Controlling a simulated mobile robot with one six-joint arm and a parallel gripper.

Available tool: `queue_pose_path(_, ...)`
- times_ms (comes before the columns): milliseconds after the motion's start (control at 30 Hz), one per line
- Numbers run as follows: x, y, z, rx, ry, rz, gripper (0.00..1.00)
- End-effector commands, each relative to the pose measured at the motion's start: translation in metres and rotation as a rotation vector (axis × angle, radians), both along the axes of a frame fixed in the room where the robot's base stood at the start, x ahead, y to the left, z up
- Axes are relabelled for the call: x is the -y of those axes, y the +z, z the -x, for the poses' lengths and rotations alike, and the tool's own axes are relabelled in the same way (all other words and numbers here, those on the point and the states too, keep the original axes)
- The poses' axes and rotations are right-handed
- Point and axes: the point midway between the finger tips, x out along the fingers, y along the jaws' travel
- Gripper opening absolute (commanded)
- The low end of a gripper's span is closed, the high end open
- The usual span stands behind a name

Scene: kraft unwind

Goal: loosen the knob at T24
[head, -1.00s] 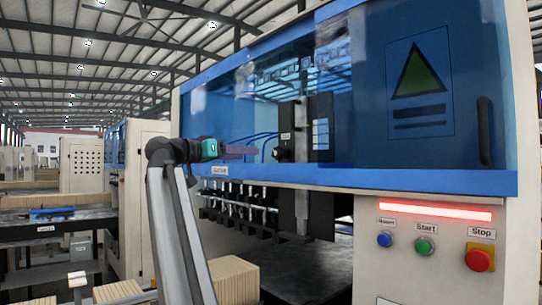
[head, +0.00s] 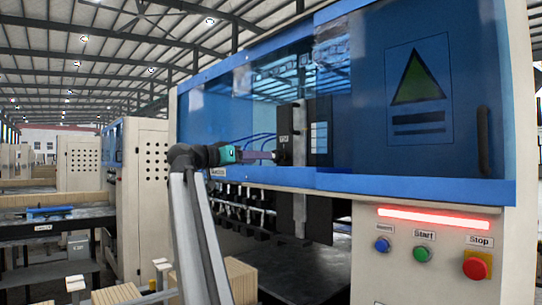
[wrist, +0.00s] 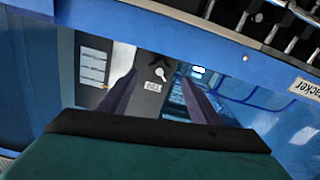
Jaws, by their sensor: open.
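The knob (head: 284,151) is black and sits on a dark upright unit behind the blue machine front in the head view. In the wrist view the lobed knob (wrist: 158,70) shows between my two purple fingers, near a small plate that reads T24 (wrist: 153,87). My gripper (head: 273,155) is open, with its fingertips right beside the knob in the head view. In the wrist view my gripper (wrist: 157,82) points at the knob with a finger on each side of it. I cannot tell whether the fingertips reach around it or touch it.
The blue machine front (head: 400,184) runs along below and right of the opening. A row of black and metal fittings (head: 245,208) hangs under it. Reset, Start (head: 422,254) and Stop (head: 477,265) buttons are at the lower right, under a lit red bar (head: 433,217).

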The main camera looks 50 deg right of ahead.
Motion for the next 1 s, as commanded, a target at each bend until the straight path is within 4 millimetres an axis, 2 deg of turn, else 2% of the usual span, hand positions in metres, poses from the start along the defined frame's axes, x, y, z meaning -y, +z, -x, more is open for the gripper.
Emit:
queue_pose_path(300,0.046,0.003,0.004,-0.001,-0.001,0.0,0.57)
queue_pose_path(500,0.064,0.001,0.004,-0.001,0.0,0.001,0.57)
queue_pose_path(933,0.069,0.0,0.004,0.0,0.002,0.001,0.57)
queue_pose_path(1000,0.069,0.0,0.004,0.0,0.002,0.001,0.45)
